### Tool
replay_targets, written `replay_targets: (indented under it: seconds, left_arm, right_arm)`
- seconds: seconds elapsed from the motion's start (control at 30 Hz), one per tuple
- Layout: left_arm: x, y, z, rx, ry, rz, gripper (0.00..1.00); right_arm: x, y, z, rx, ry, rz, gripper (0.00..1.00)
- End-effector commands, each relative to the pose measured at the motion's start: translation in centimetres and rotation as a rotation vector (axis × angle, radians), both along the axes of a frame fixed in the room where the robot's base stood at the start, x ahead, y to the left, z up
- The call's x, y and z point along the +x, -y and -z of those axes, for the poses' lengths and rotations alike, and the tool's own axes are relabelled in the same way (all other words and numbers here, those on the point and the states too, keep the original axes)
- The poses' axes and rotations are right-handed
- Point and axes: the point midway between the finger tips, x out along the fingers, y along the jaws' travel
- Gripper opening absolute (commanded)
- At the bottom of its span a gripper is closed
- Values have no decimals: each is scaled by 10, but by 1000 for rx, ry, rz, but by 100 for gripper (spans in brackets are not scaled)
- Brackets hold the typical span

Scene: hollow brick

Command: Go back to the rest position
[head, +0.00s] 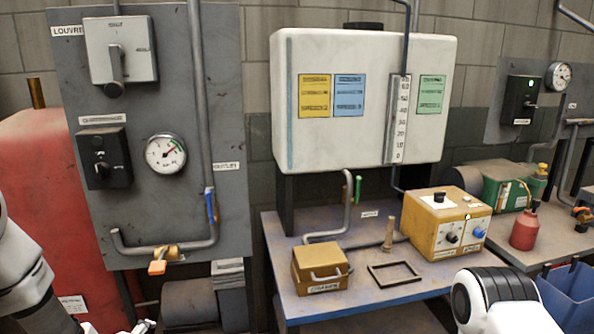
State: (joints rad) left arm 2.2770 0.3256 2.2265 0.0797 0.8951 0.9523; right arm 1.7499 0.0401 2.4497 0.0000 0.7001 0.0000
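My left arm comes in at the left edge, in front of the red tank. Only a small part of my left gripper (142,326) shows at the bottom edge, below the grey panel. Most of it is cut off by the frame, so its opening cannot be told. It looks apart from the panel and its pipes. A white and black link of my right arm stands at the bottom right, in front of the bench. My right gripper is out of the frame.
A grey panel (215,110) carries switches, a gauge (165,153) and a pipe with an orange-handled valve (158,266). A bench (283,262) holds a yellow control box (437,232), a small lidded box (320,272) and a black frame (395,274). A blue bin (567,300) stands right.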

Motion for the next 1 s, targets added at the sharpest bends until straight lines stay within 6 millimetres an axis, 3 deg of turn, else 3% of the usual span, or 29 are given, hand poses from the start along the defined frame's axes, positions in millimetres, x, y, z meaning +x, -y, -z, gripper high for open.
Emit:
replay_targets:
  seconds: [0.03,0.1,0.17,0.2,0.33,0.4,0.43,0.5,0.6,1.0]
  left_arm:
    - [-26,13,40,37,-108,57,69]
    - [-66,29,89,89,-253,151,69]
    - [-105,42,126,135,-377,246,69]
    - [-133,50,148,166,-461,319,69]
    - [-235,75,199,263,-724,625,69]
    - [-286,86,208,321,-838,850,69]
    - [-297,89,204,356,-859,956,69]
    - [-308,90,200,406,-874,1119,69]
    - [-310,91,201,456,-868,1235,69]
    - [-309,90,201,468,-862,1252,69]
  right_arm:
    - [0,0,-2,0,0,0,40]
    - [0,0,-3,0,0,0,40]
    - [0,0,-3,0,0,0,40]
    - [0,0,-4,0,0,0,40]
    - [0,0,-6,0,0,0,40]
    - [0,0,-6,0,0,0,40]
    - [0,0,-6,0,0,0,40]
    - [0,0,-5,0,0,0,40]
    - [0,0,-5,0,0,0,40]
    - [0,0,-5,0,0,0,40]
